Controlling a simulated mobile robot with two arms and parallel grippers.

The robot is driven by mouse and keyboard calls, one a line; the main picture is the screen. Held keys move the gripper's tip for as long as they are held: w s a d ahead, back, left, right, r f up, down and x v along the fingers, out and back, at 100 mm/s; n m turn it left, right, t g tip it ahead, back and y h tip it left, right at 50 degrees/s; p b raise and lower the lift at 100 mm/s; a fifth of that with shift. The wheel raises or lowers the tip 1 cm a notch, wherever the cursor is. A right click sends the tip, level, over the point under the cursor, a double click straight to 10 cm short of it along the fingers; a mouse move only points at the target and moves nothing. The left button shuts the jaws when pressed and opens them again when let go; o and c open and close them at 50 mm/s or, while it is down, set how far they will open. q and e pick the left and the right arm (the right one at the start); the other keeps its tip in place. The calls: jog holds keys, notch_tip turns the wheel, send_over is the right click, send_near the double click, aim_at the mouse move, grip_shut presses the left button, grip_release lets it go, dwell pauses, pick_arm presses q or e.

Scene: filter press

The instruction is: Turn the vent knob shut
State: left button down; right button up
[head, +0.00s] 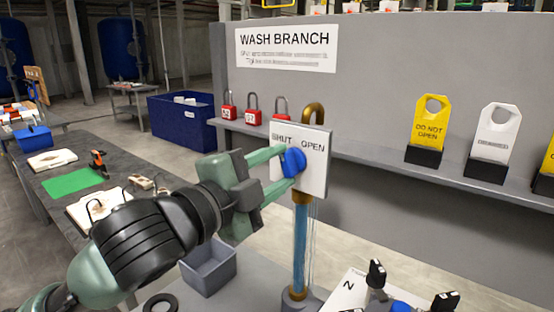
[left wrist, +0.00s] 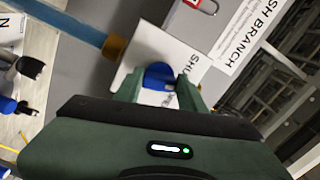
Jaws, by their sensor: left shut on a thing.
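The blue vent knob (head: 293,161) sits on a white plate (head: 314,178) marked SHUT at left and OPEN at right. The plate is fixed on an upright blue pipe (head: 300,240) with a brass bend (head: 313,113) on top. My left gripper (head: 288,164) reaches in from the left with its green fingers shut on the knob. In the left wrist view the knob (left wrist: 160,77) shows between the fingers (left wrist: 160,88). The fingers partly cover it, and I cannot tell its exact angle. My right gripper is not in view.
Behind stands a grey panel with a WASH BRANCH sign (head: 287,48). Its shelf holds red padlocks (head: 227,112), a yellow tag (head: 430,122) and a white tag (head: 494,132). A grey bin (head: 208,270) and black-handled valves (head: 376,275) stand low around the pipe.

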pick_arm(q)
jog(key=n+p, duration=0.2)
jog(key=n, duration=0.3)
jog(key=shift+f, duration=0.15)
dwell(0.4)
jog(key=shift+d, duration=0.1)
jog(key=c, duration=0.8)
grip_release()
jog(key=shift+c, duration=0.2)
jog(key=shift+s, duration=0.1)
jog(key=shift+s+a, duration=0.4)
jog(key=shift+s, duration=0.05)
jog(key=b+v, duration=0.6)
jog(key=b, duration=0.2)
jog(key=shift+s+a+b, duration=0.2)
jog(key=shift+a+b, duration=0.05)
jog(key=shift+b, duration=0.05)
